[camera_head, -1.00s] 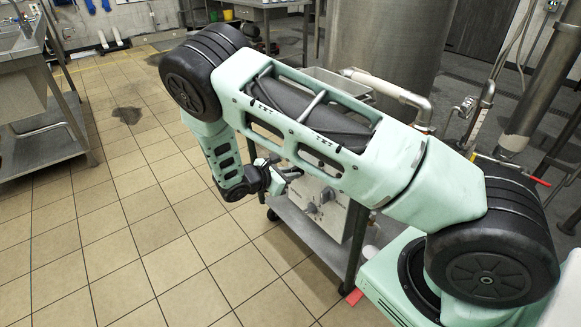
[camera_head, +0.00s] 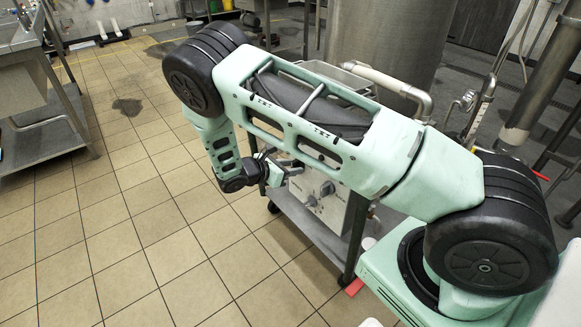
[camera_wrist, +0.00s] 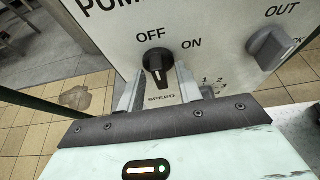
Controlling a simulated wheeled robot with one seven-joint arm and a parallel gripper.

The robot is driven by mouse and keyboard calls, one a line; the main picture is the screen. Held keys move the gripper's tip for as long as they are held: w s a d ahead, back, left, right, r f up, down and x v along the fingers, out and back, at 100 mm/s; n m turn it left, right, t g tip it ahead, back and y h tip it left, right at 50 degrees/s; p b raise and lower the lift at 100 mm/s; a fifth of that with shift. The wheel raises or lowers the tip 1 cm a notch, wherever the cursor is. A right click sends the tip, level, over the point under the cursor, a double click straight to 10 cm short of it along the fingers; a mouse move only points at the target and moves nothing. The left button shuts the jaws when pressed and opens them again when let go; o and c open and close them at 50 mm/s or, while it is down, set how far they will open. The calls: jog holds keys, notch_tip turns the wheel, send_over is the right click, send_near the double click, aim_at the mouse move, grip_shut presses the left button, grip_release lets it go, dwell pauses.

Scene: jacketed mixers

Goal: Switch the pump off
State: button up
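The pump panel (camera_wrist: 110,40) is a white plate with cut-off lettering starting "PUM" in the wrist view. Its black knob (camera_wrist: 154,60) sits under the words OFF and ON, with a pale mark on its lower part. I cannot tell which word the knob is set to. My gripper (camera_wrist: 160,76) is open, with one finger on each side of the knob's lower part; whether they touch it is unclear. In the head view my gripper (camera_head: 291,170) is at the panel (camera_head: 335,210), with the black knob not clearly visible behind the arm.
A grey knob (camera_wrist: 268,46) marked OUT sits right of the black knob. Lettering reading SPEED and small numbers lie below it. The panel is on a metal cart (camera_head: 305,228). A steel vessel (camera_head: 385,50) stands behind. The tiled floor (camera_head: 130,230) at left is clear.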

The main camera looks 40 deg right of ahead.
jog(key=v, duration=1.7)
jog(key=shift+a, duration=0.25)
